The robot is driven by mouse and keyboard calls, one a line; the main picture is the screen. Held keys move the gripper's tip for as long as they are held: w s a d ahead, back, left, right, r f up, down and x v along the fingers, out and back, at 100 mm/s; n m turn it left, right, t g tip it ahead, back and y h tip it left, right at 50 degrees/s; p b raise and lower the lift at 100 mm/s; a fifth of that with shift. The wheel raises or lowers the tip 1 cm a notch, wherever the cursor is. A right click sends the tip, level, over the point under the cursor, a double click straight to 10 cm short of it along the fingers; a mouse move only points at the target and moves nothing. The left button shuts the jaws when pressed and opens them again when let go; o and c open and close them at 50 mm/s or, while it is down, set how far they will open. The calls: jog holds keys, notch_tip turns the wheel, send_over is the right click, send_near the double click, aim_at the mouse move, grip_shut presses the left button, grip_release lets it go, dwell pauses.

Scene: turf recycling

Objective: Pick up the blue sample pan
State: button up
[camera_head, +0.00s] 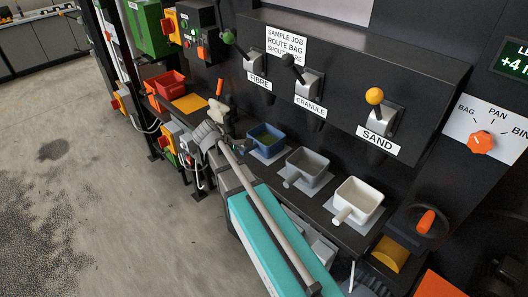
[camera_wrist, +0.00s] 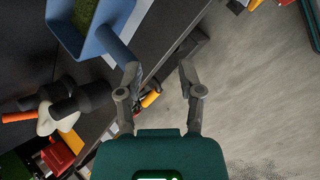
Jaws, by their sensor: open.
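The blue sample pan (camera_head: 268,150) stands on a pale pad under the FIBRE spout, with green material inside. In the wrist view the blue pan (camera_wrist: 100,40) is at the upper left, and its handle slants down to my left fingertip. My gripper (camera_wrist: 158,71) is open, with nothing seen between its fingers. The handle's end overlaps the left fingertip in the picture; I cannot tell whether they touch. In the head view my gripper (camera_head: 225,124) is just left of the pan, and the pan's handle is hard to make out there.
A grey pan (camera_head: 306,170) and a white pan (camera_head: 358,200) stand on the same bench to the right. A red bin (camera_head: 168,84) and a yellow panel (camera_head: 190,103) lie to the left. Levers and spouts overhang the pans. Open floor (camera_head: 75,190) lies to the left.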

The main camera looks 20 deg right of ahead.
jog(key=w+r+n+t+h+b, duration=0.1)
jog(key=w+n+h+b, duration=0.4)
jog(key=w+n, duration=0.5)
jog(key=w+t, duration=0.1)
jog(key=w, duration=0.2)
jog(key=shift+n+t+h+b, duration=0.3)
jog(key=shift+t, duration=0.1)
jog(key=shift+d, duration=0.1)
jog(key=b, duration=0.3)
send_near(254, 129)
jog(key=x, duration=0.4)
jog(key=shift+w+f, duration=0.1)
jog(key=shift+w, duration=0.2)
jog(key=shift+w+d, duration=0.1)
jog(key=shift+d, duration=0.2)
jog(key=shift+d+f, duration=0.1)
jog(key=shift+b+x, duration=1.15)
jog(key=shift+x, duration=1.4)
